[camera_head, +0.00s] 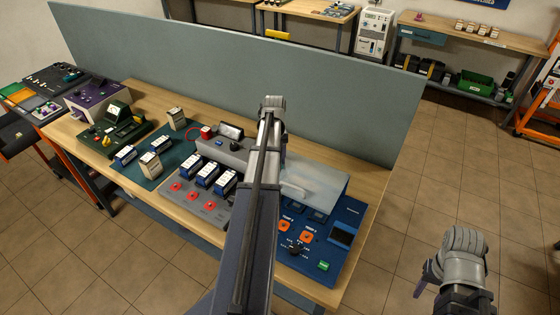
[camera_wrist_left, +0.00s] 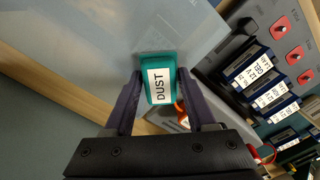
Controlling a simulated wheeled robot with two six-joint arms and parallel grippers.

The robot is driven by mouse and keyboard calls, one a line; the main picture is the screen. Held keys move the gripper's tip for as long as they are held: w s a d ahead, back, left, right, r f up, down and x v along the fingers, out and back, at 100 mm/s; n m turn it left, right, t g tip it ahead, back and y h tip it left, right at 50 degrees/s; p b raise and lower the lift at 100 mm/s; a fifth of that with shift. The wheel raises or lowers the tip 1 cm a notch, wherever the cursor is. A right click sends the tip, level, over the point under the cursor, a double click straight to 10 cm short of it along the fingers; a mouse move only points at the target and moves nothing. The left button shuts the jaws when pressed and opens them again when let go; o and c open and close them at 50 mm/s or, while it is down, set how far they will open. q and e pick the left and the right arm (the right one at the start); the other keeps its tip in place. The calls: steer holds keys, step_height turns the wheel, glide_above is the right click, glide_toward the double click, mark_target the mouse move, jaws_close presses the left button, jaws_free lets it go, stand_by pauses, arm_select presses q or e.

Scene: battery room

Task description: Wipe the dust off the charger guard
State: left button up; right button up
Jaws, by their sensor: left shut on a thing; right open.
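The charger guard (camera_head: 315,183) is a clear, pale cover over the upper part of the blue charger panel (camera_head: 340,215) on the bench's right side. In the left wrist view the guard (camera_wrist_left: 95,45) fills the upper left as a hazy grey sheet. My left gripper (camera_wrist_left: 159,88) is shut on a teal duster block (camera_wrist_left: 158,62) with a white DUST label. The duster is over the guard; I cannot tell whether they touch. In the head view my left arm hides this gripper. My right gripper (camera_head: 430,276) is open and empty over the floor at lower right.
A grey dock (camera_head: 185,207) with several labelled batteries and red buttons lies left of the charger. A green mat (camera_head: 170,166) and a green machine (camera_head: 118,130) are further left. A grey-blue partition (camera_head: 330,105) stands behind the bench. Floor on the right is clear.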

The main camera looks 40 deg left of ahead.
arm_select(q)
steer(key=shift+s+a, duration=0.1)
steer(key=shift+a, duration=0.5)
steer(key=shift+s+d, duration=0.2)
steer(key=shift+s, duration=0.3)
steer(key=shift+s+d, duration=0.15)
steer(key=shift+s, duration=0.35)
steer(key=shift+d, duration=0.1)
steer(key=shift+d, duration=0.8)
steer(key=shift+w+d, duration=0.35)
steer(key=shift+d, duration=0.45)
steer(key=shift+w+d, duration=0.1)
steer(key=shift+w, duration=0.05)
